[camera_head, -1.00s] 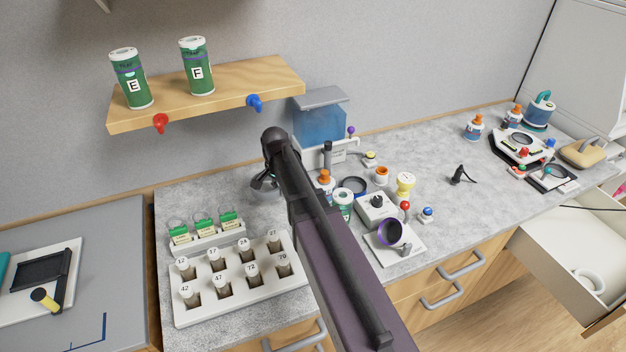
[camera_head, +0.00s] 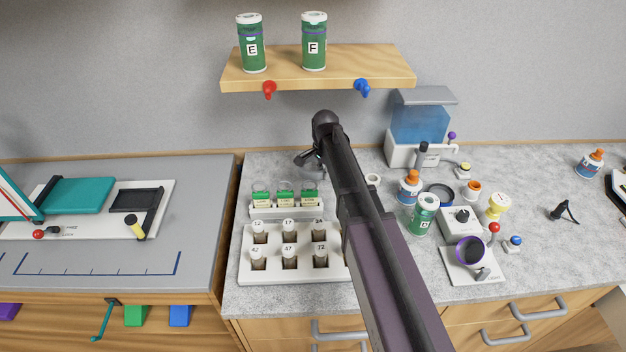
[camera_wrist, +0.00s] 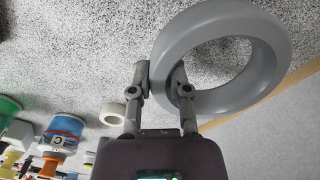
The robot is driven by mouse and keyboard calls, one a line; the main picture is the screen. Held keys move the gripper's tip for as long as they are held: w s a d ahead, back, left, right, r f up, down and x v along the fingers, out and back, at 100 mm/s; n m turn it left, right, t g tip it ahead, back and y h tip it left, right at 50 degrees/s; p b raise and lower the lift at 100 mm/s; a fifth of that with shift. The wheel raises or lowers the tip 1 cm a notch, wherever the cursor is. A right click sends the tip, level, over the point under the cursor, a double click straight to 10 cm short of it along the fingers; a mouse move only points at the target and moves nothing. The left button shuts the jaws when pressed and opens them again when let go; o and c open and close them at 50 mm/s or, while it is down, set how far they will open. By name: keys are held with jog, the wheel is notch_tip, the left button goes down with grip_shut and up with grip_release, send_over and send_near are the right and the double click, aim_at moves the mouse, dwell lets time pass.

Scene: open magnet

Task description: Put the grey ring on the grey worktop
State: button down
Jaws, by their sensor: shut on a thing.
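In the wrist view the thick grey ring (camera_wrist: 274,40) is between the fingers of my gripper (camera_wrist: 160,82). The gripper is shut on the ring's wall, one finger inside the hole and one outside. The speckled surface shows behind the ring; I cannot tell the gap. In the head view my gripper (camera_head: 309,158) is above the back of the speckled counter, behind the green-capped jars, and my arm hides most of it.
A board with a teal pad (camera_head: 78,194) stands on the plain worktop. On the speckled counter (camera_head: 560,250) are a white vial rack (camera_head: 290,276), jars (camera_head: 285,200), bottles and devices right of my arm. A wooden shelf (camera_head: 320,68) with two green canisters overhangs the back.

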jog(key=shift+w+a, duration=0.35)
jog(key=shift+a, duration=0.35)
jog(key=shift+a+f, duration=0.1)
jog(key=shift+w+a, duration=0.1)
jog(key=shift+a, duration=0.1)
jog(key=shift+w+a+f+b, duration=0.15)
jog(key=shift+a+f+b, duration=0.2)
jog(key=shift+f+b, duration=1.45)
jog(key=shift+b, duration=0.05)
jog(key=c, duration=0.6)
grip_release()
jog(key=shift+f, duration=0.1)
jog(key=shift+r, duration=0.25)
